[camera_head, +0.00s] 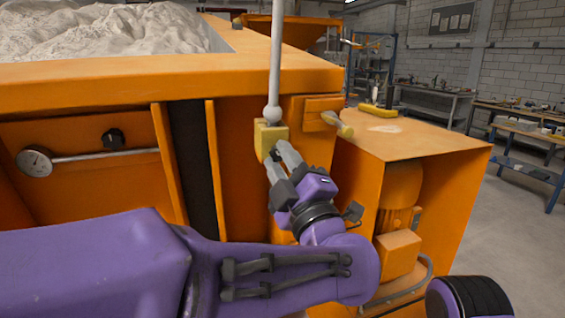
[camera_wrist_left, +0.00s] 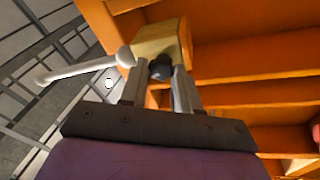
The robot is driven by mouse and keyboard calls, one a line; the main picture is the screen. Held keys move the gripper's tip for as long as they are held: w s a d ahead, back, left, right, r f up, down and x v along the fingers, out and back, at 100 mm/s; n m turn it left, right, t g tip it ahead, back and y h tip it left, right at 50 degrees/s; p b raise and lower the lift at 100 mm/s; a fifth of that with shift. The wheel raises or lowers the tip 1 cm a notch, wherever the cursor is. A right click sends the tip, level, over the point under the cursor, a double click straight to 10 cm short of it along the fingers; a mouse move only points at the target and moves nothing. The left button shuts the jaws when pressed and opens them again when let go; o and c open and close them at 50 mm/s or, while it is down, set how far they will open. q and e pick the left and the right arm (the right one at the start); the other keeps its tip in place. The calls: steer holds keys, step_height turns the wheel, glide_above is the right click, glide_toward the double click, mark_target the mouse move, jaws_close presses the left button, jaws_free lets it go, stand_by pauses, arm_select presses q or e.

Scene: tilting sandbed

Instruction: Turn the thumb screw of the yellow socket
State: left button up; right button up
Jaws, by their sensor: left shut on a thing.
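The yellow socket (camera_head: 267,137) is a small block on the side of the orange sandbed. A pale rod (camera_head: 276,60) with a ball end stands upright at its top. My left gripper (camera_head: 281,155) reaches the socket's front from below, its fingers shut on the dark thumb screw, which the fingers mostly hide in the head view. In the left wrist view the dark thumb screw (camera_wrist_left: 161,68) sits between the two fingers, under the yellow socket (camera_wrist_left: 165,38). The rod (camera_wrist_left: 75,72) runs off to the left there. My right gripper is out of view.
The orange sandbed (camera_head: 150,72) holds pale sand. An orange cabinet (camera_head: 440,150) with a yellow object (camera_head: 378,110) on top stands at the right.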

arm_select(q)
steer(key=shift+f+m+t+h, duration=0.2)
steer(key=shift+m+h, duration=0.1)
steer(key=shift+m, duration=0.5)
steer(key=shift+f+m+t+h, duration=0.15)
steer(key=shift+m+h, duration=0.15)
steer(key=shift+m, duration=0.5)
jaws_close()
steer(key=o, duration=1)
jaws_free()
steer(key=shift+a+r, duration=0.1)
steer(key=shift+s, duration=0.2)
steer(key=b+v, duration=0.2)
steer(key=v, duration=0.8)
steer(key=shift+b, duration=0.4)
